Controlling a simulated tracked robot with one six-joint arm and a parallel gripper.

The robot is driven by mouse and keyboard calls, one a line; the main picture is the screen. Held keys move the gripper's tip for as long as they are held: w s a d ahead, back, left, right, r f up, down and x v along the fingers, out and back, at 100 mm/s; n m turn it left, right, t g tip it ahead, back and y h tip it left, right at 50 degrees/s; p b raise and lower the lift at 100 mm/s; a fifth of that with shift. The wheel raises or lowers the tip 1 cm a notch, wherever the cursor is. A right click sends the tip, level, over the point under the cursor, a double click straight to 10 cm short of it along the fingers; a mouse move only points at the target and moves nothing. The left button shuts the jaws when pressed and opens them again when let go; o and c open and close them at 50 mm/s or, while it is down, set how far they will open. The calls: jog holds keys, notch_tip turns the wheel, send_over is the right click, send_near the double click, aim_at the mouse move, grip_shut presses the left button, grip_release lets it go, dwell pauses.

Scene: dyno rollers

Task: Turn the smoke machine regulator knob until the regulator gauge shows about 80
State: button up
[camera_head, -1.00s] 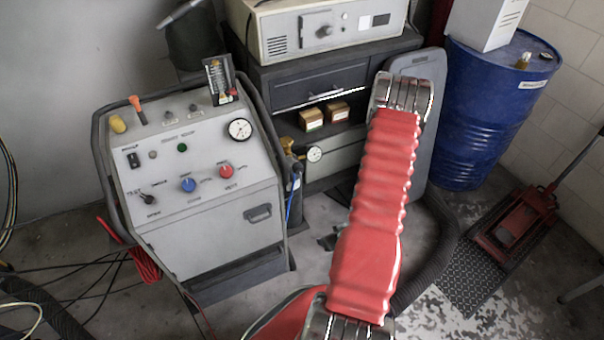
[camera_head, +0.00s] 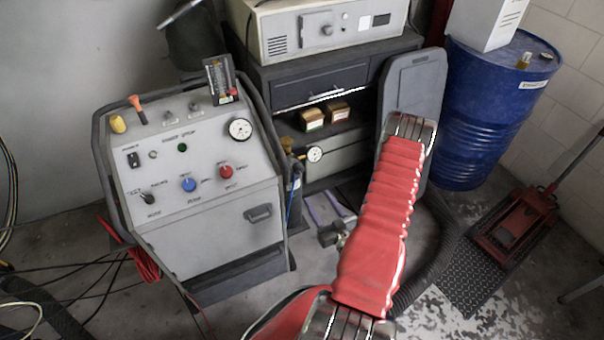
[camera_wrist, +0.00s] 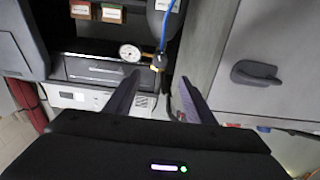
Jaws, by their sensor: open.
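The smoke machine (camera_head: 215,250) is a grey cabinet with a sloped panel at the left. Its panel holds a blue knob (camera_head: 189,185), a red knob (camera_head: 226,166) and a round white dial (camera_head: 240,129). Beside its right side is a brass regulator (camera_head: 287,144) with a small white gauge (camera_head: 314,154). In the wrist view the gauge (camera_wrist: 130,52) and brass fitting (camera_wrist: 160,62) lie beyond my fingertips. The needle is too small to read. My gripper (camera_head: 328,204) is open and empty, low in front of the regulator; its fingers (camera_wrist: 160,78) point toward it, apart from it.
A dark shelf unit (camera_head: 318,85) with two small boxes stands behind the regulator. A blue hose (camera_head: 291,205) hangs beside the cabinet. A blue drum (camera_head: 490,115) and red floor jack (camera_head: 515,220) are at the right. Cables lie on the floor at left.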

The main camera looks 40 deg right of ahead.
aim_at(300, 172)
jog(key=shift+w, duration=0.1)
dwell(0.3)
jog(key=x, duration=1.3)
jog(key=shift+w+d, duration=0.15)
jog(key=shift+w, duration=0.15)
jog(key=shift+c, duration=0.3)
jog(key=c, duration=1)
jog(key=shift+m, duration=0.7)
